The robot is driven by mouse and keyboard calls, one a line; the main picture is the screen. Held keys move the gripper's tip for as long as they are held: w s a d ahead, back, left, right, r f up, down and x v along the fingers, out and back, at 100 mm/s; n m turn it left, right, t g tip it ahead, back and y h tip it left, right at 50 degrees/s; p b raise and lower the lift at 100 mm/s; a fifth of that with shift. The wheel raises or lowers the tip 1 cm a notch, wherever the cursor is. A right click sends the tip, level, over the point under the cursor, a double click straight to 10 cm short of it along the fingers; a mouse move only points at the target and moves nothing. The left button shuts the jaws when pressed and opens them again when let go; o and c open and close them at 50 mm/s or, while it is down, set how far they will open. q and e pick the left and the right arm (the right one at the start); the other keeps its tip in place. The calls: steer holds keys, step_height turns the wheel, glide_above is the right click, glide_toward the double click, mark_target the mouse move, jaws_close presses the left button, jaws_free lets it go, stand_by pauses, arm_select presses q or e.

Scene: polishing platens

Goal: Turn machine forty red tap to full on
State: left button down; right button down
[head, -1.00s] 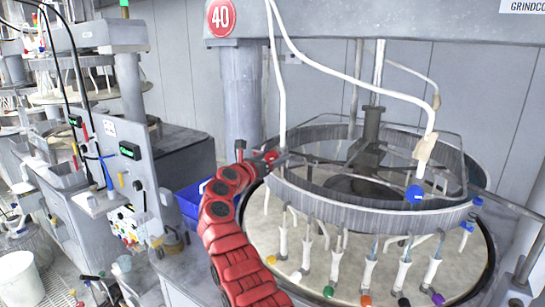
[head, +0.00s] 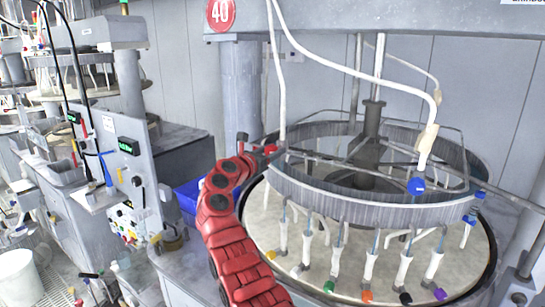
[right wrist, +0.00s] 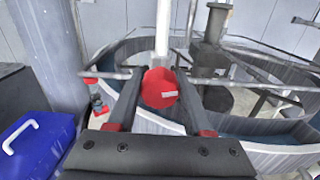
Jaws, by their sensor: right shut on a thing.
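Machine forty, with its red 40 sign (head: 220,14), stands at the centre right in the head view. Its red tap (right wrist: 160,88) has a faceted red knob with a small pale label, facing the right wrist camera. In that view my right gripper (right wrist: 158,100) has one finger on each side of the knob and is shut on it. In the head view my red right arm reaches up to the machine's left side, where the gripper (head: 258,151) meets the small red tap (head: 271,149). The tap's stem is mostly hidden. My left gripper is out of view.
A blue tap (head: 416,185) hangs from a white hose at the ring's front. Several coloured taps, including a green one (head: 329,287), line the platen's front edge. A blue bin (right wrist: 38,140) sits left of the gripper. Another machine (head: 100,160) stands further left.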

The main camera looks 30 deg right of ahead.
steer(key=m+b, duration=0.1)
steer(key=b, duration=0.1)
steer(key=m+b, duration=0.2)
steer(key=b, duration=0.1)
steer(key=m+b, duration=0.2)
steer(key=shift+f+b, duration=0.35)
steer(key=m+b, duration=0.1)
steer(key=m, duration=0.1)
steer(key=shift+r+m, duration=0.1)
steer(key=shift+m, duration=0.3)
steer(key=m, duration=0.2)
steer(key=shift+r+m+b, duration=0.1)
steer(key=shift+m+b, duration=0.3)
steer(key=m, duration=0.2)
steer(key=shift+m, duration=0.4)
steer(key=m, duration=0.3)
steer(key=shift+m+p, duration=0.45)
steer(key=shift+m, duration=1.65)
steer(key=shift+c, duration=1.5)
jaws_free()
